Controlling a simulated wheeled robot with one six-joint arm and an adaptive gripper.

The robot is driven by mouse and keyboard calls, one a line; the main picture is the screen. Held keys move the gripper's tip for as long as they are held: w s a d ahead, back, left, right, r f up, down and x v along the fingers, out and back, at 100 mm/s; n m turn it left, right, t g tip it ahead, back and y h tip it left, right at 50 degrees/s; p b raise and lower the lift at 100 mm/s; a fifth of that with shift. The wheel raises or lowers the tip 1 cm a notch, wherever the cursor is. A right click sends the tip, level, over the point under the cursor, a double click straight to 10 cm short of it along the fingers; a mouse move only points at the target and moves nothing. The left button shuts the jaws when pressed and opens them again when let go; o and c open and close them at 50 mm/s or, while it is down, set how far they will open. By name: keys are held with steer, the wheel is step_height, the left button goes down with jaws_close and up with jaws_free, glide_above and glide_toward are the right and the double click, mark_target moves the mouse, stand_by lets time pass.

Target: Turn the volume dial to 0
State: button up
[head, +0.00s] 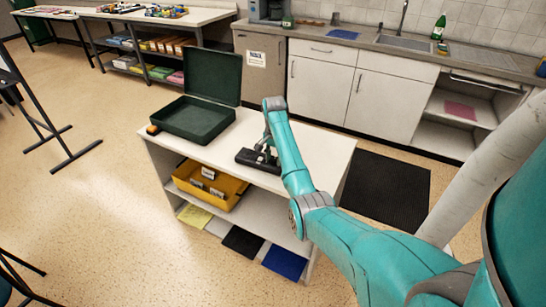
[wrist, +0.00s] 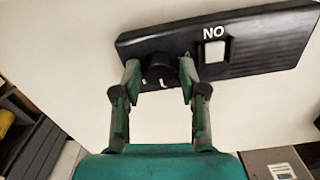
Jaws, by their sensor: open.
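The volume dial (wrist: 158,68) is a dark round knob on a black panel (wrist: 265,45), seen in the wrist view. My gripper (wrist: 158,80) has its two fingers on either side of the dial, spread apart. Whether the fingertips touch the dial cannot be told. Pale marks show just below the dial; its setting cannot be read. A white square switch (wrist: 214,52) with the letters "NO" sits to the right of the dial on the same panel. In the head view the black panel (head: 246,157) lies on the white table, partly hidden by my gripper (head: 266,150).
An open green case (head: 193,118) stands left of the panel on the white table (head: 318,147). A yellow bin (head: 222,197) sits on the shelf below. The tabletop right of my arm is clear. A counter with a sink (head: 403,42) runs along the back wall.

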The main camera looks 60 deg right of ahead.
jaws_close()
steer(key=shift+n, duration=0.3)
steer(key=n, duration=0.4)
steer(key=shift+n, duration=0.3)
steer(key=n, duration=0.4)
steer(key=shift+n, duration=0.3)
steer(key=n, duration=1)
